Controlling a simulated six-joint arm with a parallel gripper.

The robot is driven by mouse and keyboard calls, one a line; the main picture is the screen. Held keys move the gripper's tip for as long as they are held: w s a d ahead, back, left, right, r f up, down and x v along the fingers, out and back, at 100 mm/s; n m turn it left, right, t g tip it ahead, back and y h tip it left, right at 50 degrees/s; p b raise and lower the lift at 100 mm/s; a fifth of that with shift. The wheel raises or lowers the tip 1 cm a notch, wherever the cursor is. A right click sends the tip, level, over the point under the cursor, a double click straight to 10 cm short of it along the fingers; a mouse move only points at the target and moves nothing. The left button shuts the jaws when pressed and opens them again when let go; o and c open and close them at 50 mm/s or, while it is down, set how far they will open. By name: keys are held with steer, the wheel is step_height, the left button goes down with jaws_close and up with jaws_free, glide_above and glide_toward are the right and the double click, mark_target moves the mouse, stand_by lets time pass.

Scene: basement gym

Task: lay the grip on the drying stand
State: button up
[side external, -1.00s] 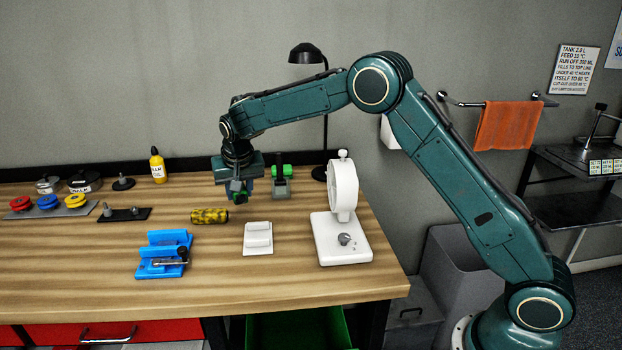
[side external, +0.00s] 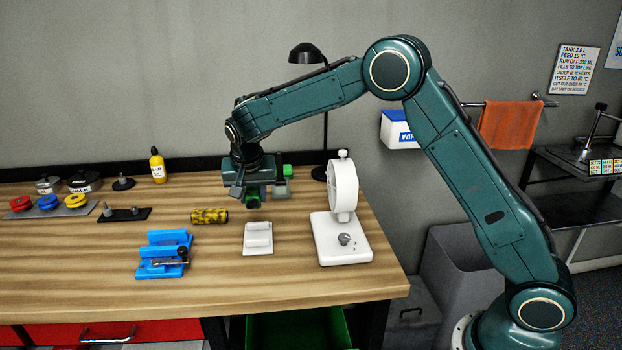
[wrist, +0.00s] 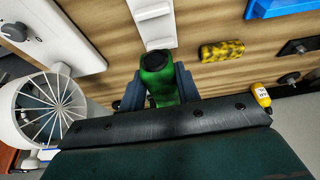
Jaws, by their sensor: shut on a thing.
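My gripper (side external: 253,194) is shut on a green grip with a black end cap (wrist: 160,78), which shows clearly between the two fingers in the wrist view. In the side view the grip is mostly hidden by the jaws. It hangs above the table, behind a small white ridged stand (side external: 258,246), which I take for the drying stand. The stand is empty and also shows just beyond the grip in the wrist view (wrist: 155,22). The grip appears apart from the stand.
A white fan-like device (side external: 343,240) stands right of the stand. A yellow-and-black cylinder (side external: 209,216) and a blue fixture (side external: 163,262) lie to the left. Another green-topped item (side external: 287,172) is partly hidden behind my gripper. Bare wood lies in front of the stand.

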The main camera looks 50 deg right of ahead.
steer(key=shift+f, duration=3.3)
steer(key=shift+f, duration=1.5)
steer(key=o, duration=1.1)
steer(key=v, duration=1.3)
steer(key=shift+s+a+r, duration=0.15)
steer(key=shift+r, duration=0.2)
steer(key=shift+r, duration=0.1)
